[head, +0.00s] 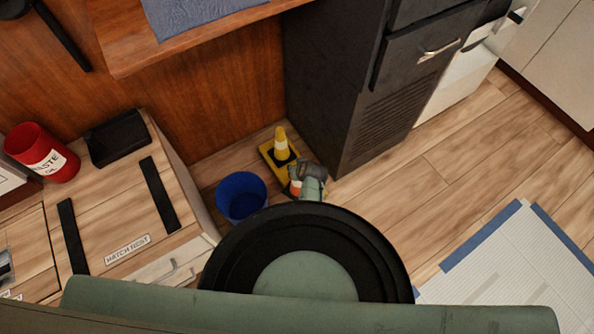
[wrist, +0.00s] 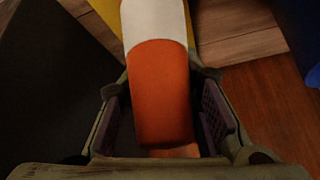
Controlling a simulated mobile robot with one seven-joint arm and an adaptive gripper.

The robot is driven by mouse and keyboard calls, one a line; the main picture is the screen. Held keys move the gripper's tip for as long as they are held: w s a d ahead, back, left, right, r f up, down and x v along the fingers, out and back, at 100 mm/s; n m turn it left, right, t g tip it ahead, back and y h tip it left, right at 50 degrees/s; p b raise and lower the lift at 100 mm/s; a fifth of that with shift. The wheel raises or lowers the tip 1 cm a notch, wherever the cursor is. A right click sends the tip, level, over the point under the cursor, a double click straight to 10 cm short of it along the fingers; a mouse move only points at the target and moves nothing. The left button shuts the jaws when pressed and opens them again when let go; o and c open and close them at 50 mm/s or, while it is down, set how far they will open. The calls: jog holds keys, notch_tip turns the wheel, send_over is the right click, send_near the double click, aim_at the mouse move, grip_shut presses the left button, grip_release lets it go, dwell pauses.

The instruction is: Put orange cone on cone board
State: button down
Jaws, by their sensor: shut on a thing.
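The orange cone (wrist: 162,90), with a white band, lies between the two fingers of my gripper (wrist: 158,84) in the wrist view. My gripper is shut on it. In the head view the cone (head: 295,188) shows only in part beside my gripper (head: 303,173), and my arm hides the rest. The yellow cone board (head: 266,152) lies on the floor just behind my gripper. I cannot tell whether the orange cone touches the board.
A blue bin (head: 241,196) stands left of my gripper. A black cabinet (head: 345,80) rises close on the right.

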jog(key=shift+w+f, duration=0.1)
jog(key=shift+f, duration=0.2)
jog(key=shift+f, duration=0.15)
jog(key=c, duration=1.2)
grip_release()
